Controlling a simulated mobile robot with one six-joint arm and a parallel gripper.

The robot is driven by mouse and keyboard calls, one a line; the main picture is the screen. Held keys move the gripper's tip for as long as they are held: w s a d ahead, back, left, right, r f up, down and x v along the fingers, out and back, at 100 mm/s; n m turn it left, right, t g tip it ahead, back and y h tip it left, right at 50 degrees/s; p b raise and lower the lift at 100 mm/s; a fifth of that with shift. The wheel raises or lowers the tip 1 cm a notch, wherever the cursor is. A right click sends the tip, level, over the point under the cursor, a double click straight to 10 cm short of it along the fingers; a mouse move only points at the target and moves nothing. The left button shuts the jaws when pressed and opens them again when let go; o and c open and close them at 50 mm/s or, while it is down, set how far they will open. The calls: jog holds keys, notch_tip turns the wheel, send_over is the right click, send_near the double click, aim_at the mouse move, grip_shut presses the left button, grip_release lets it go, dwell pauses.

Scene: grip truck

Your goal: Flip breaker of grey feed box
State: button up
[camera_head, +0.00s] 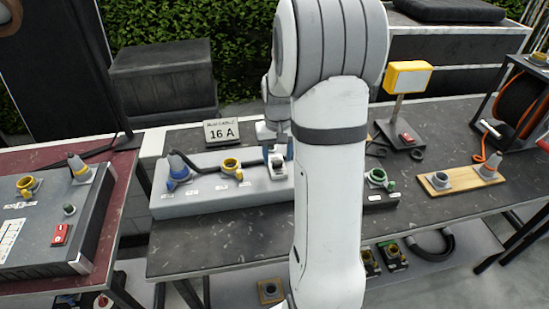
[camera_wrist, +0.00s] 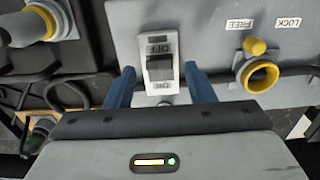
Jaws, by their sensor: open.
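The grey feed box (camera_head: 215,200) lies on the middle table, with a blue-capped socket, a yellow socket and a breaker on top. The breaker (camera_head: 278,166) is a white-framed unit near the arm. In the wrist view the breaker (camera_wrist: 145,72) shows a dark rocker and upside-down lettering, with OFF readable at its upper end. My gripper (camera_wrist: 159,72) is open, its two blue fingers on either side of the breaker's lower part and nothing between them but the breaker. Whether the fingers touch it cannot be told. In the head view my gripper (camera_head: 272,138) is partly hidden by my arm.
A 16 A sign (camera_head: 221,132) stands behind the box. A yellow socket (camera_wrist: 258,75) sits beside the breaker, near FREE and LOCK labels. A darker box with a red switch (camera_head: 61,235) lies on the left table. A yellow lamp (camera_head: 407,78) and cable reel (camera_head: 515,100) stand right.

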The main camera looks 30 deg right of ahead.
jog(key=shift+f, duration=0.8)
jog(key=shift+c, duration=0.6)
